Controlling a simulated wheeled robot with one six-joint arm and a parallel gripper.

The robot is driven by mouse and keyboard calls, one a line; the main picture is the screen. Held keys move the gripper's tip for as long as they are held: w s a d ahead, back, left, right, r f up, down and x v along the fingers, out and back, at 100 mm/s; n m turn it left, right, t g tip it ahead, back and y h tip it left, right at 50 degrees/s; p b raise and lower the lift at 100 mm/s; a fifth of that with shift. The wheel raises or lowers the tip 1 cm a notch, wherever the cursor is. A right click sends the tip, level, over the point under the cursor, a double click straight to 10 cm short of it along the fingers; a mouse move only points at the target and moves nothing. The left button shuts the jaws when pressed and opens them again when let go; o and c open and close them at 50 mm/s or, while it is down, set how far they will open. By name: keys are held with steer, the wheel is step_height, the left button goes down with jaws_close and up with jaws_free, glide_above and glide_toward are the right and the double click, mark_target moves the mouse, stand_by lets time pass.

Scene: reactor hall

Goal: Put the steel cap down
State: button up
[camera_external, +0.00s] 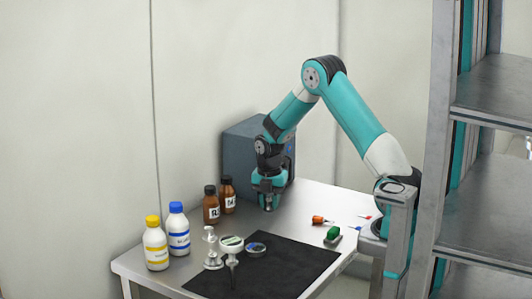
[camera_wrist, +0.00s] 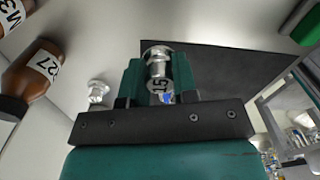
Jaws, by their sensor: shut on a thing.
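My gripper (camera_external: 268,204) points down at the back of the table, in front of the blue-grey box and right of the brown bottles. In the wrist view my gripper (camera_wrist: 158,75) is shut on the steel cap (camera_wrist: 157,58), a shiny metal piece between the green fingers. A dark "15" mark shows near it. In the external view the cap (camera_external: 268,208) is a small grey bit at the fingertips, close to the table top (camera_external: 301,200). I cannot tell whether it touches the table.
Brown bottles (camera_external: 211,208), white bottles (camera_external: 156,246), an orange piece (camera_external: 318,220) and a green-topped piece (camera_external: 333,233) stand around. The box (camera_external: 240,150) is behind.

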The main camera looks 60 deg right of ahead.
mark_target(270, 230)
steer(key=shift+f, duration=3.2)
steer(key=shift+f, duration=0.1)
steer(key=o, duration=0.9)
step_height(270, 230, up, 12)
steer(key=shift+a+b, duration=0.1)
steer(key=shift+b, duration=0.35)
steer(key=s+a+r+m+y, duration=0.1)
steer(key=s+a+r+m, duration=0.3)
steer(key=a, duration=0.3)
steer(key=s+a+r+m+y, duration=0.1)
steer(key=s+a+r+m, duration=0.1)
steer(key=s+a+r, duration=0.3)
steer(key=s+a+r+m+y, duration=0.1)
steer(key=s+a+r+m, duration=0.15)
steer(key=s+a, duration=0.4)
steer(key=s+a+r+m, duration=0.1)
steer(key=s+a+m, duration=0.1)
steer(key=s, duration=0.2)
steer(key=s+a+m, duration=0.1)
steer(key=s+a, duration=0.2)
steer(key=s, duration=0.1)
steer(key=s+a+r+m+y, duration=0.1)
steer(key=s+a+m, duration=0.1)
steer(key=s+a, duration=0.1)
steer(key=shift+s+r+m, duration=0.3)
steer(key=shift+s+m, duration=0.05)
steer(key=shift+s, duration=0.1)
